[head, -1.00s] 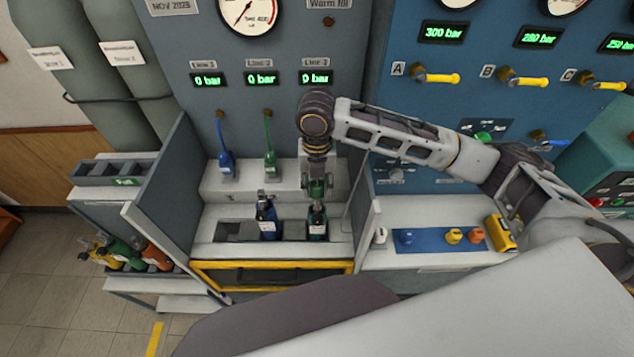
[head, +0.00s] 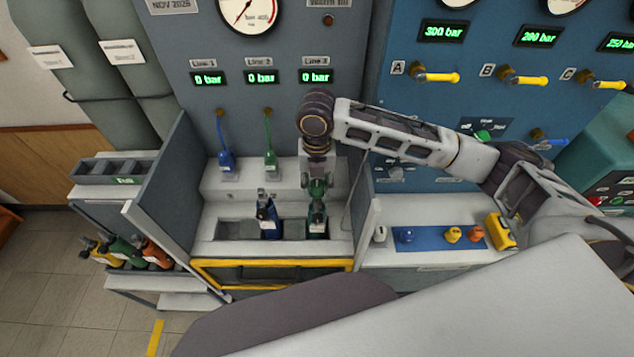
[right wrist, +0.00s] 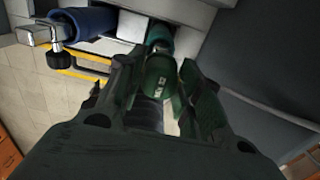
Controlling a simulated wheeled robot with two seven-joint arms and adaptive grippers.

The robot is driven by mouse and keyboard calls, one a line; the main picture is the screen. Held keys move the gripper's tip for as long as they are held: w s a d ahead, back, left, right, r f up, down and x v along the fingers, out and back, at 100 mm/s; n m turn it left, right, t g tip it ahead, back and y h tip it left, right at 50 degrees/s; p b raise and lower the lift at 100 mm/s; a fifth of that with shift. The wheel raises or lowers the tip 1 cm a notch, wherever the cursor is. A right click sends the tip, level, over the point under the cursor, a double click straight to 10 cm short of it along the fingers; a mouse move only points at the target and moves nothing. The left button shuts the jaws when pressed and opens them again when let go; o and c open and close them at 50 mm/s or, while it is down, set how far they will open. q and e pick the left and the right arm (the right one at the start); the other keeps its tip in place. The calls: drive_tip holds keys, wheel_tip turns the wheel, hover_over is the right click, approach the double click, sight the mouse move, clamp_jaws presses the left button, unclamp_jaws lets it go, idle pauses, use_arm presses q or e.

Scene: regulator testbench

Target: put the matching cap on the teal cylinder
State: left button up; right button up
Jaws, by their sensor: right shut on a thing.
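The teal cylinder (head: 317,225) stands upright in a slot of the bench rack, right of a blue cylinder (head: 267,217). My right gripper (head: 317,195) points down directly above it and covers its top in the head view. In the right wrist view the gripper (right wrist: 165,95) is shut on a dark green cap (right wrist: 157,80) with pale lettering. The teal cylinder (right wrist: 160,36) shows just beyond the cap, roughly in line with it. I cannot tell whether the cap touches or is seated on the cylinder. My left gripper is out of view.
On the right shelf a blue mat (head: 428,240) carries blue (head: 405,235), yellow (head: 453,234) and orange (head: 477,233) caps. A yellow device (head: 501,231) stands right of it. Grey side walls (head: 170,190) flank the rack. Blue (head: 224,150) and green (head: 269,145) hoses hang behind.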

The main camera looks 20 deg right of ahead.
drive_tip(key=shift+f, duration=1.8)
idle(1.9)
drive_tip(key=o, duration=1)
drive_tip(key=shift+o, duration=0.2)
drive_tip(key=shift+r, duration=0.1)
drive_tip(key=shift+r, duration=5.95)
drive_tip(key=shift+f, duration=0.1)
